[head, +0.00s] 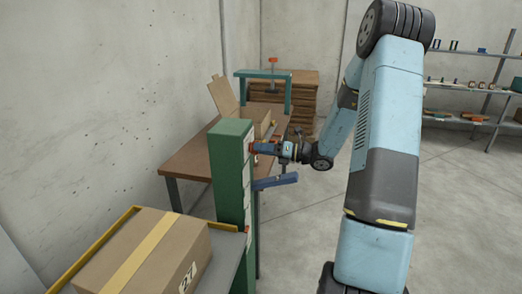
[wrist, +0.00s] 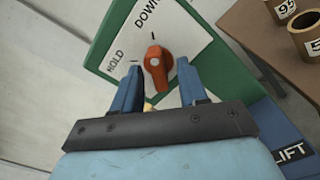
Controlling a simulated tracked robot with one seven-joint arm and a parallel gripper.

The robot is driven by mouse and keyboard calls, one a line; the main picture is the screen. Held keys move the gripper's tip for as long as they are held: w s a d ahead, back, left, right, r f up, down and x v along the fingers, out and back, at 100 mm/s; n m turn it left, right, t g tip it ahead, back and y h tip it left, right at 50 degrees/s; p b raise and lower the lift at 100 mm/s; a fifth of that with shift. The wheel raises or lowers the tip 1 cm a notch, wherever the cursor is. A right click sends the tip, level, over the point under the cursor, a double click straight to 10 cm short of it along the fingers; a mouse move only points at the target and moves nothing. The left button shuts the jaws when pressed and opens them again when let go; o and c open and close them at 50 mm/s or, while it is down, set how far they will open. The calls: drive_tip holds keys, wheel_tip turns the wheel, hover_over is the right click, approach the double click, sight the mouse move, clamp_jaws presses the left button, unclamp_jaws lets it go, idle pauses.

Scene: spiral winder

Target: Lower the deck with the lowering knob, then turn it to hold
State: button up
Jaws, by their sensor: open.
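The lowering knob (wrist: 155,64) is orange-red and sits on a white plate (wrist: 112,52) marked HOLD and DOWN in the wrist view. The plate is on a green column (head: 232,165), seen from the side in the head view. My gripper (wrist: 160,88) is open, with one blue finger on each side of the knob's lower end; contact cannot be told. In the head view my gripper (head: 254,147) is at the column's upper right face. A grey deck (head: 225,262) with a yellow rail carries a taped carton (head: 150,250) marked 27.
A blue part (head: 275,182) sticks out below my gripper; in the wrist view a blue part (wrist: 288,150) reads LIFT. A wooden bench (head: 188,160) with an open carton stands behind the column. Shelves (head: 470,85) are at the right. The floor to the right is largely clear.

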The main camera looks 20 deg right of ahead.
drive_tip(key=v, duration=1.3)
drive_tip(key=s+a+r+n+g+h, duration=0.35)
drive_tip(key=s+a+n+g, duration=0.2)
drive_tip(key=a+n, duration=0.25)
drive_tip(key=s+a+r+n+g+h, duration=0.3)
drive_tip(key=s+a+r+n+g, duration=0.15)
drive_tip(key=s+a+n, duration=0.3)
drive_tip(key=s+r+n+t+h, duration=0.6)
drive_tip(key=s+r+n+h, duration=0.2)
drive_tip(key=s+n, duration=0.6)
drive_tip(key=shift+d+r+n+h, duration=0.3)
drive_tip(key=shift+r+n, duration=0.5)
drive_tip(key=shift+n, duration=0.75)
drive_tip(key=shift+a, duration=0.1)
